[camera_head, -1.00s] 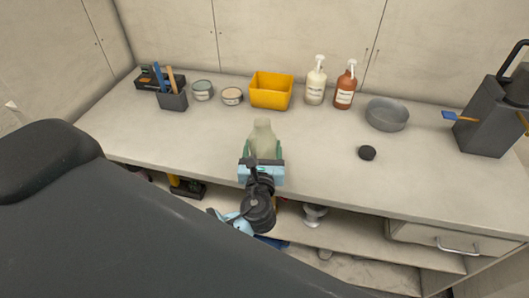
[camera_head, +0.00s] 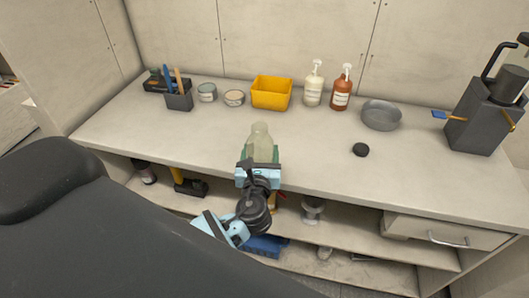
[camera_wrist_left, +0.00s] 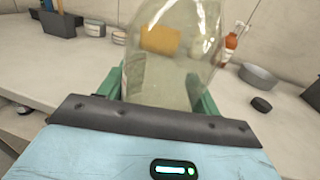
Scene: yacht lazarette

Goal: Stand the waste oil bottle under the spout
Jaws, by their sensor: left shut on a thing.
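A translucent pale green-grey bottle (camera_head: 261,141) stands roughly upright near the front edge of the bench. My left gripper (camera_head: 260,158) is shut on it, with green fingers on both sides. In the left wrist view the bottle (camera_wrist_left: 165,75) fills the middle between the green fingers. Whether its base touches the bench is hidden by the gripper. A dark grey machine (camera_head: 484,112) with a black handle and orange-and-blue levers stands at the right end of the bench; its spout is not clear. My right gripper is not in view.
A black cap (camera_head: 360,150) and a grey bowl (camera_head: 381,115) lie between bottle and machine. Two pump bottles (camera_head: 314,84), a yellow bin (camera_head: 271,93), tins (camera_head: 234,98) and a tool holder (camera_head: 178,101) line the back. The bench's front middle is clear.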

